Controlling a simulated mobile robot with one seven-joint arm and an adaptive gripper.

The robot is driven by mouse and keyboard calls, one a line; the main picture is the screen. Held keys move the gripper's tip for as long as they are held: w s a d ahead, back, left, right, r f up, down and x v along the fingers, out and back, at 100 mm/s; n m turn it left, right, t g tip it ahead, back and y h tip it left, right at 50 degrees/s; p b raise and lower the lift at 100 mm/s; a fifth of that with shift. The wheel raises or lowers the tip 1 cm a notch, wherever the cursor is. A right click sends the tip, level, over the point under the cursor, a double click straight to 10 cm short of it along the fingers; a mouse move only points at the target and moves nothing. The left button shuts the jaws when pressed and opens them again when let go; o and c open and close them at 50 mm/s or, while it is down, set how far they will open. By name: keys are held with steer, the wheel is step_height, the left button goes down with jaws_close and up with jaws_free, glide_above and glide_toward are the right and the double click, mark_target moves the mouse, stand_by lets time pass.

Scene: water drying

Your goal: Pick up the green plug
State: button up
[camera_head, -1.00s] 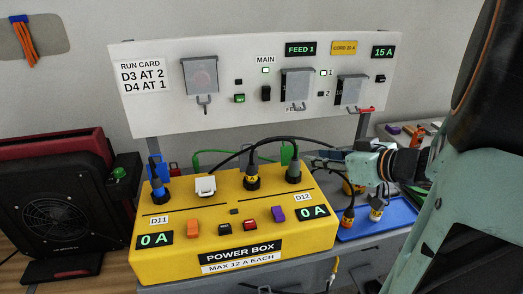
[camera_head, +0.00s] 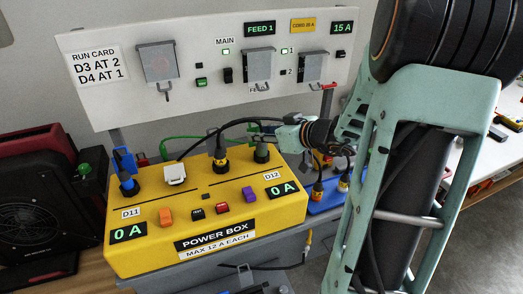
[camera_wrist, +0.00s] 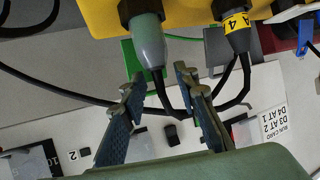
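The green plug (camera_head: 262,152) is a grey-green cylinder standing upright in the back right of the yellow power box (camera_head: 150,250). In the wrist view the green plug (camera_wrist: 150,45) shows at the top, with its black cable running down between my fingers. My gripper (camera_head: 262,129) is just behind and above the plug in the head view. In the wrist view my gripper (camera_wrist: 158,80) is open, its two fingers spread on either side of the cable, with the tips a little short of the plug body. Nothing is gripped.
A black plug with a yellow band (camera_head: 220,155) stands left of the green one; it also shows in the wrist view (camera_wrist: 236,30). A white plug (camera_head: 175,174) and blue plug (camera_head: 127,178) sit farther left. A blue tray (camera_head: 324,200) with plugs lies right. A white panel (camera_head: 110,105) stands behind.

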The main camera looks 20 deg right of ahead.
jaws_close()
steer(key=shift+r, duration=0.1)
stand_by(0.6)
